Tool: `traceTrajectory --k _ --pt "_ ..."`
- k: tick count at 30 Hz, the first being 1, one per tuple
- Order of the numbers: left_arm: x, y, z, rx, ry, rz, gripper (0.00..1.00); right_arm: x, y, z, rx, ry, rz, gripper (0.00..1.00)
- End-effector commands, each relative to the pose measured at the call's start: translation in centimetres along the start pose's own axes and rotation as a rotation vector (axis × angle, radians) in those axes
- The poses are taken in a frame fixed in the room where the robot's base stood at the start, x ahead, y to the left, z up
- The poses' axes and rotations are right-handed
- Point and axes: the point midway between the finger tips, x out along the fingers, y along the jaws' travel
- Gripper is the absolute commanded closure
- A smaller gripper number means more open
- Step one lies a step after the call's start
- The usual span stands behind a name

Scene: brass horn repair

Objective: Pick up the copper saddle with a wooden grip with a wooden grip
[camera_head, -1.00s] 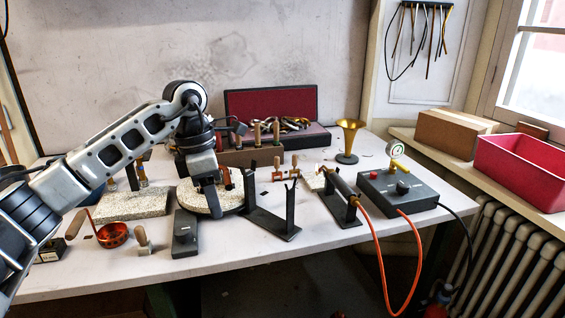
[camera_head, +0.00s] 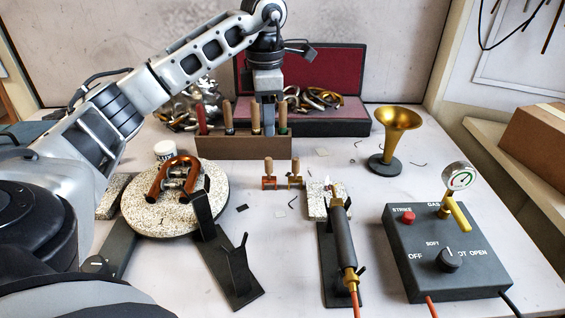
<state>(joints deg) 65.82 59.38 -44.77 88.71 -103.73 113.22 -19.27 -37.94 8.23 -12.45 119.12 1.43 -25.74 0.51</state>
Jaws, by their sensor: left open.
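Two small saddles with upright wooden grips stand side by side on the table, in front of the tool rack. The left one (camera_head: 269,183) has a reddish copper base, and the right one (camera_head: 295,182) looks more brassy. My left gripper (camera_head: 269,122) points down, open and empty. In the picture it is just above the copper saddle and overlaps the wooden rack (camera_head: 235,147). It is apart from the saddle, whose grip and base are in plain sight. My right gripper is not in view.
A speckled round plate (camera_head: 212,211) holds a bent copper tube (camera_head: 163,183). A black stand (camera_head: 232,270), a torch (camera_head: 344,245) and a control box (camera_head: 445,275) are in front. A brass horn bell (camera_head: 398,125) stands to the right. Bare table surrounds the saddles.

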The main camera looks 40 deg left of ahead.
Motion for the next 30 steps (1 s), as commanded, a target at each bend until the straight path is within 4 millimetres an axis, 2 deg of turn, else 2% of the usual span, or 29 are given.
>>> traceTrajectory --k 1,9,12,20,27,30 --pt "1.2 -0.1 -0.1 0.0 0.006 -0.003 0.57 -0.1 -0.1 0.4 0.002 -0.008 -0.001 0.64" --pt "6.9 -0.1 -0.1 0.002 0.005 -0.003 0.57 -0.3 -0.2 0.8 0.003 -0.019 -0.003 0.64" --pt "8.3 -0.1 0.0 0.002 0.003 -0.003 0.57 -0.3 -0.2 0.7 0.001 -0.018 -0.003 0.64" --pt "10.1 -0.2 0.0 0.002 0.002 -0.002 0.57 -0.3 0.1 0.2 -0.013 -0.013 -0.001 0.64" --pt "13.7 -0.5 0.2 0.002 0.002 -0.003 0.57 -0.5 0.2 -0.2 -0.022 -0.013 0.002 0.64" --pt "14.4 -0.5 0.1 0.001 0.002 -0.001 0.57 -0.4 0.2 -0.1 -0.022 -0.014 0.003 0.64"
